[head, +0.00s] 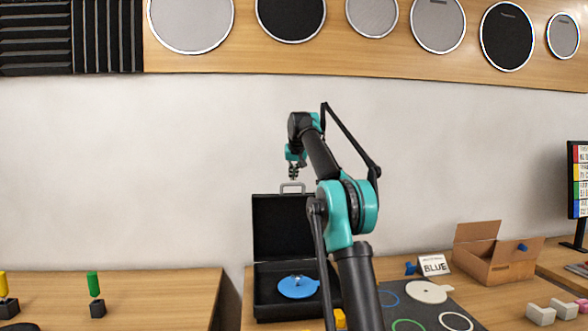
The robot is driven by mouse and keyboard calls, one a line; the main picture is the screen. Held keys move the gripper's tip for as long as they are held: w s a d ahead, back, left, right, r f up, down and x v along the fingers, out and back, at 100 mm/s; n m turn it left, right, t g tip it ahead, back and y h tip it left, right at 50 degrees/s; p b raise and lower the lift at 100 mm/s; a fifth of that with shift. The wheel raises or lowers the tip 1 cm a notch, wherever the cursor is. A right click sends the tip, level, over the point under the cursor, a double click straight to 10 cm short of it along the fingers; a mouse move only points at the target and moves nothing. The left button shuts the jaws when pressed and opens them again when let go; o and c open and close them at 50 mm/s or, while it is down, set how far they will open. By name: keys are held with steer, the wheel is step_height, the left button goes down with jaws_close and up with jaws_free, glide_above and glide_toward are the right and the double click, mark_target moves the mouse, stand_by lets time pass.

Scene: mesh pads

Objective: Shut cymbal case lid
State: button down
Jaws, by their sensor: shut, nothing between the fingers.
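The black cymbal case (262,310) stands open on the table, its lid (275,228) raised upright at the back. A grey handle (292,187) shows at the lid's top edge. A blue cymbal (298,287) lies in the case base. My gripper (293,176) is shut and empty, just above the lid's handle in the picture; I cannot tell whether it touches it. My arm hides the right side of the case and lid.
Right of the case lies a dark mat (450,304) with coloured rings and a cream disc (429,291). White blocks (540,315) lie front right. A gap separates the left table (160,290).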

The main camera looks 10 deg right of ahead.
steer(key=shift+s+f, duration=0.2)
steer(key=shift+s, duration=0.8)
steer(key=shift+s+f, duration=0.2)
steer(key=shift+s, duration=0.75)
